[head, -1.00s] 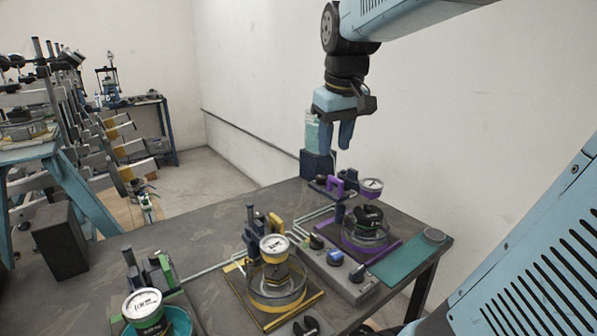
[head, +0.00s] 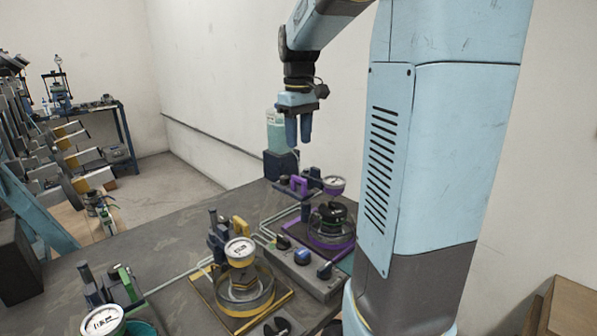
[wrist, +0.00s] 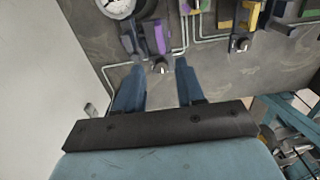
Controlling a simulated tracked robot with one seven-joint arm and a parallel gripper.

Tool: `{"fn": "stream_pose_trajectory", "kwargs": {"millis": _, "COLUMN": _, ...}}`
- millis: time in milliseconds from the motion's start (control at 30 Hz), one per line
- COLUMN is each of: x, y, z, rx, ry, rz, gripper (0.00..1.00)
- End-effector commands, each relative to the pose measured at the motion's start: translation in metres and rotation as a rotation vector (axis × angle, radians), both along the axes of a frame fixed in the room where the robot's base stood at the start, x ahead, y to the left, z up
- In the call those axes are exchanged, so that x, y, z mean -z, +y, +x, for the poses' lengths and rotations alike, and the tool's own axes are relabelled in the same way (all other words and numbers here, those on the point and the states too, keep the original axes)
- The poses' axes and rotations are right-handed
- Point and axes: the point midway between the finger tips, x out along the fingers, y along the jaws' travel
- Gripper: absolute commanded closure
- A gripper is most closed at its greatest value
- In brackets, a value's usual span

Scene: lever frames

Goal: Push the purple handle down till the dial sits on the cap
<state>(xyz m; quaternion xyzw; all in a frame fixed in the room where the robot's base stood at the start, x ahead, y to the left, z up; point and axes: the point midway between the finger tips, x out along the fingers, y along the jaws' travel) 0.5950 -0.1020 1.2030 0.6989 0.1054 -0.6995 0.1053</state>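The purple handle (head: 299,187) stands on the lever frame at the table's far right end. Its round white dial (head: 334,185) is raised, with a gap above the black cap (head: 329,212) on the purple-ringed vessel. My gripper (head: 298,144) hangs fingers-down above the handle, apart from it. In the wrist view my gripper (wrist: 167,64) is open, with nothing between its fingers. The purple handle (wrist: 160,37) lies just beyond the fingertips there, and part of the dial (wrist: 118,5) shows at the top edge.
A yellow-handled frame (head: 240,232) and a green-handled frame (head: 125,275) stand nearer on the table. A grey block with knobs (head: 302,258) sits beside the purple frame. A bottle on a dark blue block (head: 281,164) stands behind the handle, near the wall.

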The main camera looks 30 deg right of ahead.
Motion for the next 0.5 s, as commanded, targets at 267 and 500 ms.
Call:
{"fn": "stream_pose_trajectory", "kwargs": {"millis": 267, "x": 0.05, "y": 0.0, "z": -0.001, "rx": 0.0, "ry": 0.003, "rz": 0.001, "gripper": 0.62}}
{"fn": "stream_pose_trajectory", "kwargs": {"millis": 500, "x": 0.084, "y": 0.0, "z": -0.001, "rx": 0.001, "ry": 0.001, "rz": 0.001, "gripper": 0.62}}
